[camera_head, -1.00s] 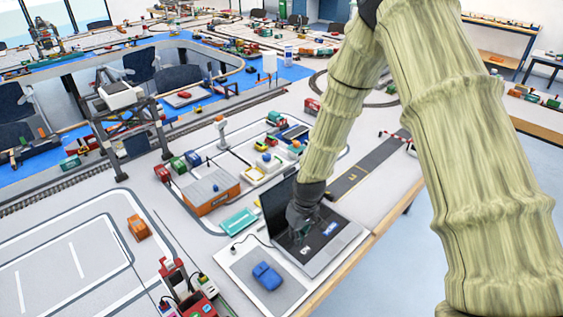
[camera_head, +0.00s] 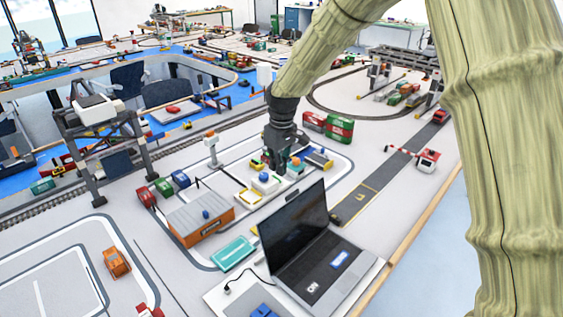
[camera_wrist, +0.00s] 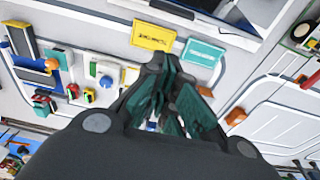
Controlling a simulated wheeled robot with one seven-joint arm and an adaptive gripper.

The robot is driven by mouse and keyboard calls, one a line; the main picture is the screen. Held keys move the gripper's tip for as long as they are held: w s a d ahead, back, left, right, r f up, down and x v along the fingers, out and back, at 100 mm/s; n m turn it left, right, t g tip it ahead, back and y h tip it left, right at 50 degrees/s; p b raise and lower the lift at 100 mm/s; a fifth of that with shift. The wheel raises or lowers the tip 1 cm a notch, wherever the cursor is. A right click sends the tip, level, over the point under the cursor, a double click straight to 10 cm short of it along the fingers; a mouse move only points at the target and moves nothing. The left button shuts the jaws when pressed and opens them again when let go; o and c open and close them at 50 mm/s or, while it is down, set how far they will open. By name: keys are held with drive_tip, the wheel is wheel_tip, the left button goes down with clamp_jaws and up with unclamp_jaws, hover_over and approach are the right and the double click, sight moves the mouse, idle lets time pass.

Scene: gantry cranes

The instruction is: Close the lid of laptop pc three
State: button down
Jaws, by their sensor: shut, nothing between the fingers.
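The laptop (camera_head: 338,258) stands open near the table's right edge, with its dark screen lid (camera_head: 293,232) raised and its keyboard side facing the lower right. Two small labels lie on its base. My gripper (camera_head: 277,166) is shut and empty, pointing down beyond the lid, above the model layout and apart from the laptop. In the wrist view my dark fingers (camera_wrist: 158,112) are together over the layout. Part of the laptop (camera_wrist: 228,17) shows at the top edge of that view. The lid hides some of the table behind it.
An orange-sided building (camera_head: 203,219), small vehicles and a red-green container (camera_head: 338,128) stand around my gripper. A cable runs left of the laptop. A model gantry crane (camera_head: 101,137) stands at left.

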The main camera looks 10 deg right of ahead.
wheel_tip(320, 180, down, 7)
drive_tip(key=s+d+p, duration=0.1)
drive_tip(key=s+p, duration=0.1)
drive_tip(key=p, duration=0.2)
drive_tip(key=shift+d, duration=0.35)
drive_tip(key=shift+r, duration=0.1)
drive_tip(key=shift+r, duration=0.1)
drive_tip(key=shift+s, duration=0.2)
